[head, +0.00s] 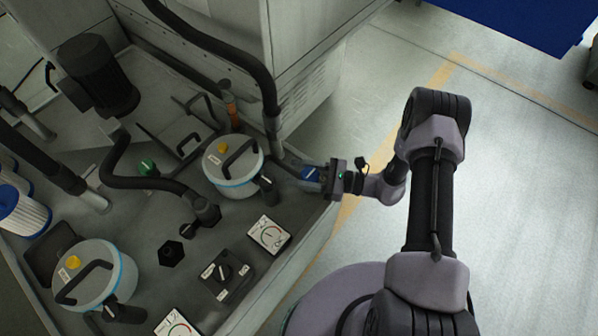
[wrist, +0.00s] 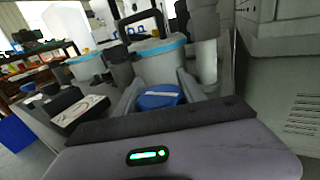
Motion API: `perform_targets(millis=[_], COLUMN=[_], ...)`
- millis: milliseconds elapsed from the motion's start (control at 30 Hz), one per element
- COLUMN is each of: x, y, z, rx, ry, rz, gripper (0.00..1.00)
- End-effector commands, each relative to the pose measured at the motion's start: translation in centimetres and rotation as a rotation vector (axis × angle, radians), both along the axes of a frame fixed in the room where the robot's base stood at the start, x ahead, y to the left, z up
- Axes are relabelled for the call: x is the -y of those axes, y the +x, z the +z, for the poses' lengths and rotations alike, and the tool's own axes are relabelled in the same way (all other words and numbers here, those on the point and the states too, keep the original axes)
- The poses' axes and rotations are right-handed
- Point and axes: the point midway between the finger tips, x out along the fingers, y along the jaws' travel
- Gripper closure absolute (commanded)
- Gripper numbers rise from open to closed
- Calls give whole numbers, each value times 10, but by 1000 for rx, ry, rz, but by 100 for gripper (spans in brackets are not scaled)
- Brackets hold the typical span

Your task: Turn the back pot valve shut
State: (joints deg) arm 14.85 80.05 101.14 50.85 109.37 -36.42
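A blue round valve knob (wrist: 160,97) with a white bar across its top sits in front of a grey pot (wrist: 160,62) with a blue band in the wrist view. In the head view the blue knob (head: 312,173) shows at the right edge of the bench, beside the farther lidded pot (head: 232,178). My gripper (head: 322,177) reaches in from the right at the knob. In the wrist view its fingers (wrist: 159,84) stand apart, one on each side of the knob. They look open, with a narrow gap; contact is not clear.
A second lidded pot (head: 92,280) stands nearer on the bench. A green knob (head: 148,168), a black rotary switch box (head: 225,275) and a white dial gauge (head: 269,235) are around. A thick black hose and grey cabinet (head: 300,60) rise behind.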

Motion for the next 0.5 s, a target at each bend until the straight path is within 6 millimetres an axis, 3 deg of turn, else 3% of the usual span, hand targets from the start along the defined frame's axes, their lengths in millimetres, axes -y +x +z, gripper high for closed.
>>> perform_targets(millis=[67, 500], x=[0, 0], y=[0, 3], z=[0, 3], rx=[0, -4], ry=[0, 5], rz=[0, -132], gripper=[94, 94])
